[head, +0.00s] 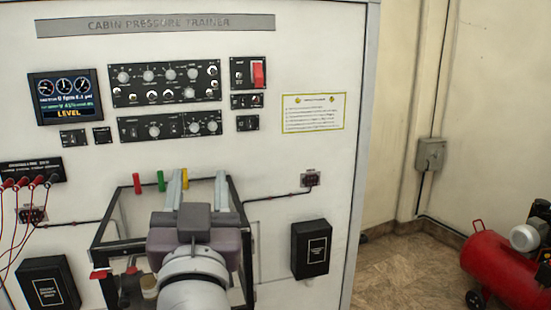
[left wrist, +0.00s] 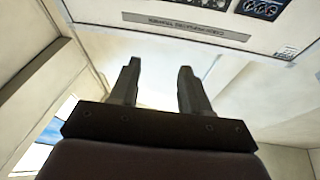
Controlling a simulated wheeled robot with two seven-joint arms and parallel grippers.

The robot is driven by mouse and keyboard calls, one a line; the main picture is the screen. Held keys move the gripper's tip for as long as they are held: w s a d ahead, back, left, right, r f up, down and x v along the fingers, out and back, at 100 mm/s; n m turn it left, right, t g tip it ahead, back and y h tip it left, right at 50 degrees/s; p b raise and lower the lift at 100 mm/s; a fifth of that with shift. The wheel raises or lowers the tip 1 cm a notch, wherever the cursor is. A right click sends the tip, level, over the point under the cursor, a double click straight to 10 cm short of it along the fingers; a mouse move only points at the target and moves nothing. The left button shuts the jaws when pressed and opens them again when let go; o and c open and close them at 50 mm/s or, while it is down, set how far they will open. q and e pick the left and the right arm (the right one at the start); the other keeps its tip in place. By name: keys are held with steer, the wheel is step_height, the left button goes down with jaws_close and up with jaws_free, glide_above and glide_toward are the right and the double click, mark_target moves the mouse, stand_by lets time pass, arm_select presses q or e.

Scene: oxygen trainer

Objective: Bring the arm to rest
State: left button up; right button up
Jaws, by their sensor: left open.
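My left gripper (head: 178,188) is in the lower middle of the head view, in front of the white trainer panel (head: 230,160). Its two fingers point away from me and stand apart with nothing between them. In the left wrist view the open fingers (left wrist: 157,85) show against the pale wall or ceiling, with the panel's title plate (left wrist: 185,26) beyond them. My left arm covers part of the black frame at the panel's foot. My right gripper is not in either view.
The black frame (head: 112,217) holds coloured pieces and surrounds my gripper in the picture. Red-plugged leads (head: 22,183) hang at far left. A red switch cover (head: 258,75) is on the panel. A red compressor (head: 495,268) stands at right, with bare floor (head: 395,270) before it.

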arm_select(q)
steer(key=w+d+f+m+g+h, duration=0.35)
steer(key=d+f+h, duration=0.25)
steer(key=d+h, duration=0.2)
step_height(320, 180, down, 19)
steer(key=s+d+m+g, duration=0.2)
steer(key=g, duration=0.6)
steer(key=s+a+f+n+g+y, duration=0.2)
steer(key=s+a+f+g, duration=0.2)
steer(key=a+f, duration=0.5)
steer(key=s+a+f+n+g+y, duration=0.3)
steer(key=s+a+f+g, duration=0.1)
steer(key=a+f, duration=0.5)
steer(key=shift+a+g, duration=0.55)
steer(key=shift+g, duration=0.1)
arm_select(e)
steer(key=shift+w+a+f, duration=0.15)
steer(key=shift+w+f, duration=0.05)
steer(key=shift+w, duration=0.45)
arm_select(q)
steer(key=shift+r, duration=0.1)
